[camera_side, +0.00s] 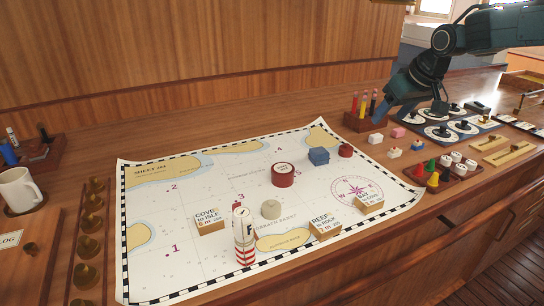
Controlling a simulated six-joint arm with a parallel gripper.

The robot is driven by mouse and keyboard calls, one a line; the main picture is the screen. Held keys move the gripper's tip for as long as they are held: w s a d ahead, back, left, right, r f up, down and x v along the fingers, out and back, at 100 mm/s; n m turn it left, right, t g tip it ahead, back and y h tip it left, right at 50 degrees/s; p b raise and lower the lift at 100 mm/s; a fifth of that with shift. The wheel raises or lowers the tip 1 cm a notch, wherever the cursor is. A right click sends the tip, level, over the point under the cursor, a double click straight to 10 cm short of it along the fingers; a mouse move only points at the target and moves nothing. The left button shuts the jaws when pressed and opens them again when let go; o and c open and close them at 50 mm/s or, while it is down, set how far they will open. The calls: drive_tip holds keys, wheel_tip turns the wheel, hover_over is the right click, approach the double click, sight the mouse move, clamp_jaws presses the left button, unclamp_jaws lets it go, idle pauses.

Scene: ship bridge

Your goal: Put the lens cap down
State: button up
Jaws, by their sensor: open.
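No item on the chart can be told for certain as the lens cap. A round red piece with a white label (283,174) lies flat near the middle of the chart (190,262). A small beige round piece (271,209) stands in front of it, and a small dark red round piece (346,150) sits near the chart's right edge. My gripper (438,106) is at the upper right, low over the dial panels and well away from the chart. It is open; its fingers are small and dark, and nothing shows held in it.
A white mug (20,190) is at left. Bare chart lies at left-centre.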

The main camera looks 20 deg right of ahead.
drive_tip(key=s+a+r, duration=0.1)
drive_tip(key=s+r, duration=0.1)
drive_tip(key=s, duration=0.7)
drive_tip(key=s+a+r, duration=0.2)
drive_tip(key=s, duration=0.7)
drive_tip(key=s+f, duration=0.2)
drive_tip(key=s, duration=0.5)
drive_tip(key=s+f, duration=0.2)
drive_tip(key=s, duration=0.6)
drive_tip(key=shift+a+f+n, duration=0.3)
drive_tip(key=shift+f, duration=0.1)
